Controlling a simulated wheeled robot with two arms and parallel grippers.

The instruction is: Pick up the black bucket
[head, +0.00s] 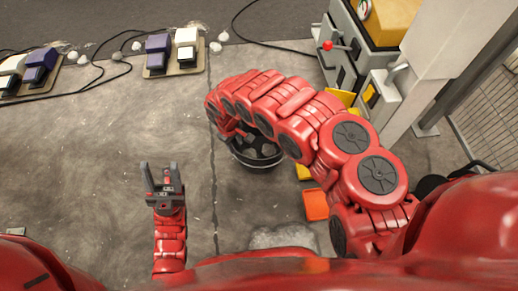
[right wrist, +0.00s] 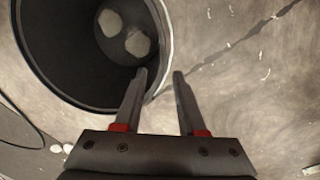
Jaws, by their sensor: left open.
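The black bucket (head: 258,162) stands on the concrete floor, partly covered by my right arm in the head view. In the right wrist view the bucket (right wrist: 62,62) fills the upper left, with pale grey lumps inside. My right gripper (right wrist: 161,74) is open at the bucket's rim. Its left finger lies over the bucket's inside and its right finger is outside, with the rim between them. I cannot tell whether they touch it. The right gripper is hidden in the head view. My left gripper (head: 160,167) is open and empty above the floor, left of the bucket.
Foot pedals (head: 173,53) on boards and dark cables lie along the back and left. A grey machine (head: 348,62) with a red-knobbed lever and a pale post (head: 440,70) stand at the right.

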